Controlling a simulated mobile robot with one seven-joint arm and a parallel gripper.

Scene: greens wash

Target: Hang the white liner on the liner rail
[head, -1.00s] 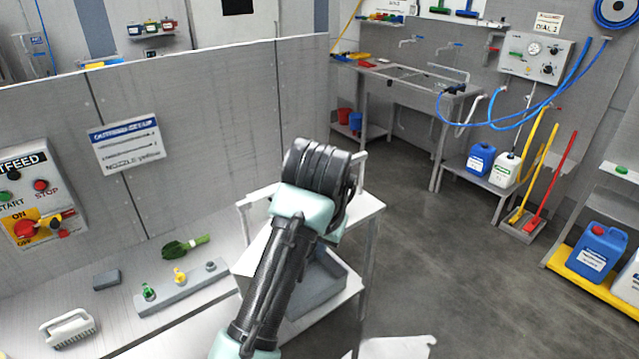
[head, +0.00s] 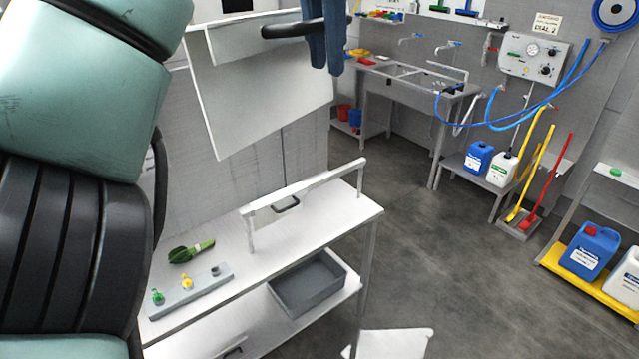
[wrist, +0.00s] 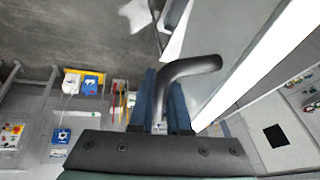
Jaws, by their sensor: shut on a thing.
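The white liner (head: 260,85) is a pale folded sheet with a black handle (head: 290,29), held in the air above the bench in the head view. My gripper (head: 330,45), with blue fingers, is shut on that handle at the liner's upper right. In the wrist view the bent black handle (wrist: 195,68) lies between the blue fingers (wrist: 165,105), with the liner's pale face (wrist: 235,50) to the right. The liner rail (head: 310,190) is a white bar on posts along the bench, below and clear of the liner. A dark loop (head: 287,205) shows at the rail.
The bench (head: 325,220) carries a grey strip with nozzles (head: 190,290) and a green brush (head: 190,251). A grey tray (head: 305,285) sits on its lower shelf. A white sheet (head: 390,345) shows low in front. Open floor lies to the right.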

